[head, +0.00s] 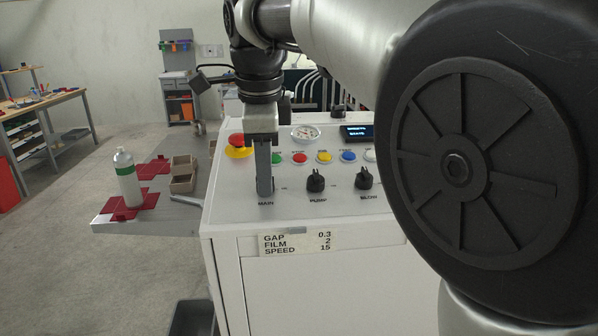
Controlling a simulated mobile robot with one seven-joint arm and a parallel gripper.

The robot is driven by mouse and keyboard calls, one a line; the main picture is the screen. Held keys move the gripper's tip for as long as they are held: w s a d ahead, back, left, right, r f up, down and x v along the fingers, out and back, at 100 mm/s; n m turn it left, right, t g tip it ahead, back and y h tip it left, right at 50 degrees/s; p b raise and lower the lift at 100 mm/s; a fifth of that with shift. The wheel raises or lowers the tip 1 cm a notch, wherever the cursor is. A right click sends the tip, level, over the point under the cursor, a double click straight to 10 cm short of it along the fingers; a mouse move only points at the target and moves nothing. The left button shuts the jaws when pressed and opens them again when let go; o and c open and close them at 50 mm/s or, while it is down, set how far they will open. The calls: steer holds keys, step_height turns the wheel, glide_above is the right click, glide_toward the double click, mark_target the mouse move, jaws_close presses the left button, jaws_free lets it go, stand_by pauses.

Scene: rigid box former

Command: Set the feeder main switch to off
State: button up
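My gripper (265,190) points down over the left end of the white control panel, right above the MAIN label (266,204). Its grey fingers line up as one upright bar from this side, so any gap between them is hidden. The main switch itself is hidden behind the fingers. I cannot tell whether they touch it or which way it is set. The black knob labelled PUMP (316,182) and another black knob (363,180) stand to the right of my gripper.
A red emergency stop button (237,141) on a yellow base is close at the left. Several coloured buttons, a round gauge (305,133) and a small display (357,132) lie behind. A side shelf (160,222) holds a bottle (127,180) and small boxes (183,175). My arm covers the right side.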

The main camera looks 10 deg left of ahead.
steer(key=c, duration=0.4)
steer(key=n+p, duration=0.2)
steer(key=n, duration=0.1)
steer(key=shift+r+n+p, duration=0.15)
steer(key=shift+n+p, duration=0.15)
steer(key=shift+n, duration=0.1)
steer(key=n+p, duration=0.2)
steer(key=n, duration=0.2)
steer(key=shift+n, duration=0.3)
steer(key=n+p, duration=0.2)
steer(key=n, duration=0.2)
steer(key=shift+n+p, duration=1)
steer(key=shift+n, duration=1.7)
